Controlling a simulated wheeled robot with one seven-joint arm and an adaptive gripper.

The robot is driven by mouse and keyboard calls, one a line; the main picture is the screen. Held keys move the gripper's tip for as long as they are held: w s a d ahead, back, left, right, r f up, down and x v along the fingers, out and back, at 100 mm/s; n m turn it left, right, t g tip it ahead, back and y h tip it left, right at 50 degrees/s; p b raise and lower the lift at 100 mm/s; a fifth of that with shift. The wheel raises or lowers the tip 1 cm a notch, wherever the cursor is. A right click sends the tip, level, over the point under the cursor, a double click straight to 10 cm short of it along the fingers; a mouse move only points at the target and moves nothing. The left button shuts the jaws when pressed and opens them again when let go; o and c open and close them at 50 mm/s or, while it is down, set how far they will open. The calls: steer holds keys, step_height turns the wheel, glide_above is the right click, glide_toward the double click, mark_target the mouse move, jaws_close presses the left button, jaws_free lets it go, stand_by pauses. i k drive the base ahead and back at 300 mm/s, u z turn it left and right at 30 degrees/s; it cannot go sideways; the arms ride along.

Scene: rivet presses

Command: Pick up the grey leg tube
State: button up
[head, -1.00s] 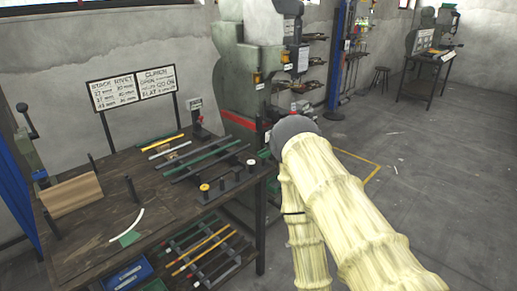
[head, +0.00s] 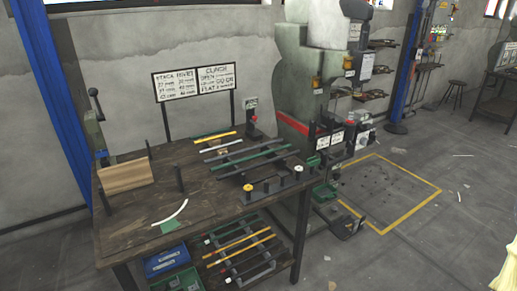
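Several thin tubes lie on a rack at the back right of the dark workbench (head: 135,222). Among them are a yellow tube (head: 216,138), a white tube (head: 215,144) and a long green tube (head: 254,157). A grey bar (head: 228,153) lies between the white and green ones; it looks like a grey leg tube, but it is too small to tell it from the rack rails. More tubes, including an orange-yellow one (head: 240,248), lie on the lower shelf. My gripper is out of view; only a bit of my cream-sleeved arm shows at the lower right edge.
A large green-grey press (head: 303,75) stands right of the bench. Yellow tape marks an open floor area (head: 388,195) beside it. A wooden block (head: 125,175), upright posts and two signs (head: 195,83) stand on the bench. A blue bin (head: 166,261) sits below.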

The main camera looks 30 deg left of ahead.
mark_target(215, 159)
steer(key=i, duration=1.2)
steer(key=u, duration=1.4)
